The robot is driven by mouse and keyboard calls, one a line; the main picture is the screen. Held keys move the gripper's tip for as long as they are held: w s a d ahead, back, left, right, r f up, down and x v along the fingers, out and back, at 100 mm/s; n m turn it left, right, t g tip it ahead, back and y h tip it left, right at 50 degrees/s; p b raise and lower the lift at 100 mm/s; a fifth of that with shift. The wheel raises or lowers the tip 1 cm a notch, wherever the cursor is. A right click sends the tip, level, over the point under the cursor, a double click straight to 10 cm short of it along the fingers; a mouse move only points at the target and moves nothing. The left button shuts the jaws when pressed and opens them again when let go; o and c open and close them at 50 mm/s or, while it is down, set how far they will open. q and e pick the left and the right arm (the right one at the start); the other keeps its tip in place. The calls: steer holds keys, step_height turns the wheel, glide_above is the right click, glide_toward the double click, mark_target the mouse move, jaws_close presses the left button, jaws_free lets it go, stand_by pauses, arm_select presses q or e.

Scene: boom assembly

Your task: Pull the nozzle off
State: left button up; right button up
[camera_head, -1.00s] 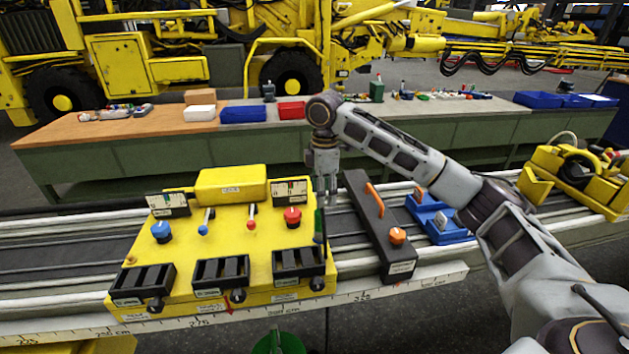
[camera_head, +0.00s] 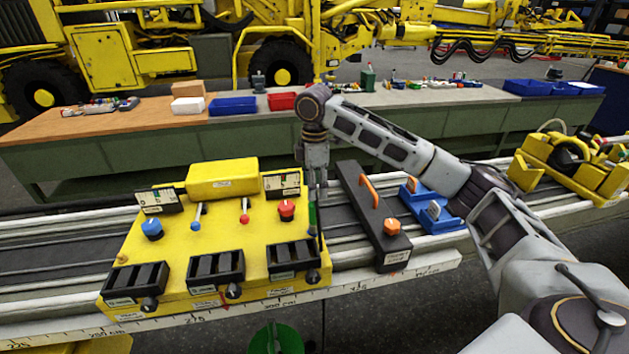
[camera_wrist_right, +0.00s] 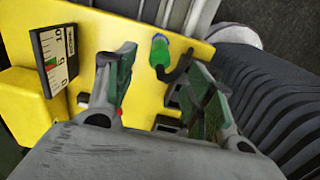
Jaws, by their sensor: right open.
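A green nozzle with a dark bent end (camera_wrist_right: 160,52) stands at the right edge of the yellow control panel (camera_head: 215,262). In the head view the nozzle is a small dark green upright piece (camera_head: 312,217), partly hidden by my gripper. My right gripper (camera_head: 317,200) points down just above and behind it. In the right wrist view the open fingers (camera_wrist_right: 161,62) lie either side of the nozzle, with gaps visible; whether either touches it I cannot tell. My left gripper is out of view.
A black box with an orange handle (camera_head: 378,222) stands close to the right of my right gripper. Blue blocks (camera_head: 437,216) and a yellow machine (camera_head: 568,170) lie further right on the conveyor. A green-sided workbench (camera_head: 230,147) runs behind.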

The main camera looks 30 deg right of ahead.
mark_target(315, 217)
steer(key=shift+f, duration=6.15)
